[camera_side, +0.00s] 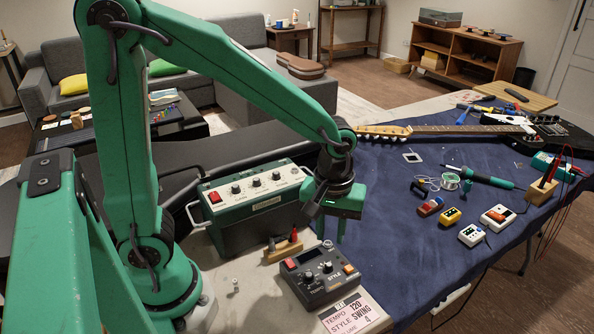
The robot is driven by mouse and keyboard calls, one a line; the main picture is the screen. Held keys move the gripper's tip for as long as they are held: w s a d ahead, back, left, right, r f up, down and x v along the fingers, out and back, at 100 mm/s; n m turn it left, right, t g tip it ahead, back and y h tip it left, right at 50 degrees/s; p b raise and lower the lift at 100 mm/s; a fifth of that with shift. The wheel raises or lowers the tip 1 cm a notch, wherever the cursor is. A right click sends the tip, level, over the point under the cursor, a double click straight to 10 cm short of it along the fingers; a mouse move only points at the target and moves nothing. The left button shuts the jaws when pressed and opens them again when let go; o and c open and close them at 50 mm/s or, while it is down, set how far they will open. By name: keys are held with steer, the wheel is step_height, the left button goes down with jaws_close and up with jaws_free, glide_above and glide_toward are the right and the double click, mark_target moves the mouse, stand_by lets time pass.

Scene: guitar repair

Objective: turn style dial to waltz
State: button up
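My gripper (331,238) points down above the back of the box, apart from the dial. Its two green fingers look spread, with nothing seen between them.
A green amplifier (255,205) stands behind and left of the box. A wooden block with small plugs (283,248) is just left of it. Small coloured pedals (450,216) and a guitar (450,129) lie on the blue cloth (400,265) to the right.

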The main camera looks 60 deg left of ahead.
mark_target(329, 264)
steer(key=shift+d+f, duration=0.15)
steer(key=shift+f, duration=0.1)
steer(key=shift+f, duration=0.15)
steer(key=shift+f, duration=3.75)
jaws_close()
